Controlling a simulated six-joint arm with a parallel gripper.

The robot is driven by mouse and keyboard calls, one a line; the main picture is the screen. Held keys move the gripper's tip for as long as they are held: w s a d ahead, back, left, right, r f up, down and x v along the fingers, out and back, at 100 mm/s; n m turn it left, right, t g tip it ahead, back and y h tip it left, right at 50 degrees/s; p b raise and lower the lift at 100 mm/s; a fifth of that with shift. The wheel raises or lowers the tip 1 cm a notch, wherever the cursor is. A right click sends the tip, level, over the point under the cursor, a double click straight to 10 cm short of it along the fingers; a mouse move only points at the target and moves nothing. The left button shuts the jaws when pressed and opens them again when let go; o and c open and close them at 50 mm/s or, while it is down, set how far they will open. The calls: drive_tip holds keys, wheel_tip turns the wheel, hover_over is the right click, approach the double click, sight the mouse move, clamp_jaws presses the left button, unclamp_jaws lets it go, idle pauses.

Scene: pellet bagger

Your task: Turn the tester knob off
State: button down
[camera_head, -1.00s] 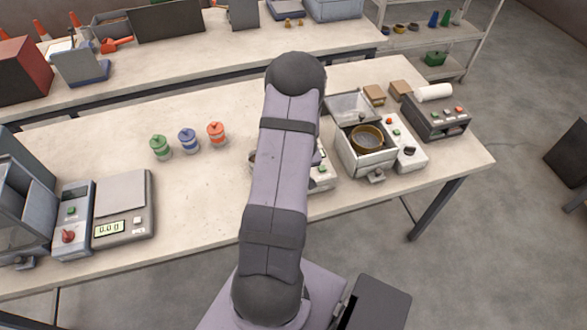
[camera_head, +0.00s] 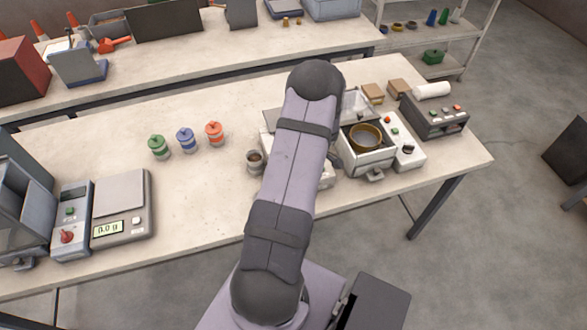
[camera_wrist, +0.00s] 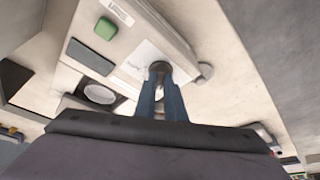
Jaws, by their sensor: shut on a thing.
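In the wrist view, my gripper (camera_wrist: 160,85) has its two blue-grey fingers closed on a small dark round knob (camera_wrist: 160,67). The knob sits on a white panel of a pale device, the tester (camera_wrist: 135,62), which also has a green button (camera_wrist: 105,28) and a dark display (camera_wrist: 90,57). The fingers cover part of the knob, and I cannot read its setting.
A small grey cup (camera_head: 254,161) stands just left of my arm. An open box with a brass-coloured bowl (camera_head: 365,137) and a control box (camera_head: 409,150) stand close on the right. Three coloured-lid jars (camera_head: 187,139) and a scale (camera_head: 124,204) stand left, with clear table between.

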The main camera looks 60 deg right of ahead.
drive_tip(key=n, duration=0.1)
drive_tip(key=n+y, duration=0.1)
drive_tip(key=n, duration=0.2)
drive_tip(key=shift+w+d+r+n+y, duration=0.1)
drive_tip(key=shift+d+r+n+y, duration=0.05)
drive_tip(key=shift+d+n+y, duration=0.2)
idle(0.4)
drive_tip(key=c, duration=1.8)
unclamp_jaws()
drive_tip(key=shift+a, duration=0.15)
drive_tip(key=shift+c, duration=0.2)
drive_tip(key=b+v, duration=0.3)
drive_tip(key=v, duration=0.4)
